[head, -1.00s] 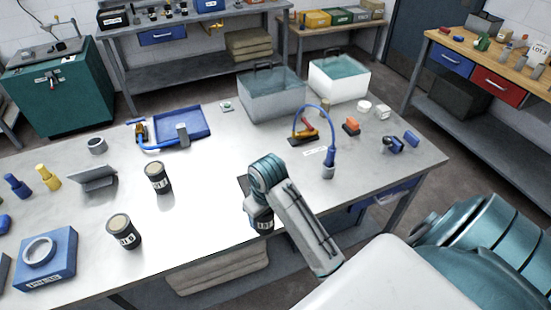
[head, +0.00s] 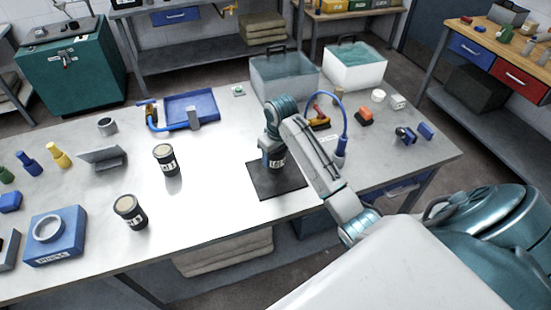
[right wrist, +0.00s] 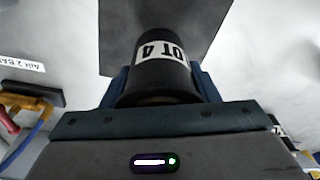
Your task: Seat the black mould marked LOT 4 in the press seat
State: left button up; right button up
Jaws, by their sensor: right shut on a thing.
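The black mould (head: 277,161) is held upright in my right gripper (head: 273,148). In the right wrist view the same mould (right wrist: 163,72) shows a white label reading "OT 4", its first letter cut off. The blue jaws of the right gripper (right wrist: 160,85) are shut on its sides. In the head view it is over a dark square mat (head: 262,187); whether it touches the mat I cannot tell. A blue block with a grey ring (head: 67,243), likely the press seat, stands at the table's left front, its ring open. My left gripper is not in view.
Two other black labelled cans, one mid-table (head: 167,165) and one nearer the front (head: 131,217), stand between mould and blue block. A grey tilted stand (head: 103,158) and blue tray (head: 190,108) lie behind. A blue arched hose (head: 345,120) rises right of my gripper.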

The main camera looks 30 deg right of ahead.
aim_at(275, 161)
jog(key=shift+w+d+r, duration=0.15)
jog(key=shift+w+d, duration=0.2)
jog(key=shift+w, duration=0.05)
notch_tip(275, 161, down, 3)
jog(key=shift+f+p, duration=0.1)
jog(key=shift+p, duration=1.1)
jog(key=shift+f, duration=0.3)
jog(key=shift+f, duration=0.15)
jog(key=o, duration=1)
jog(key=shift+s, duration=0.1)
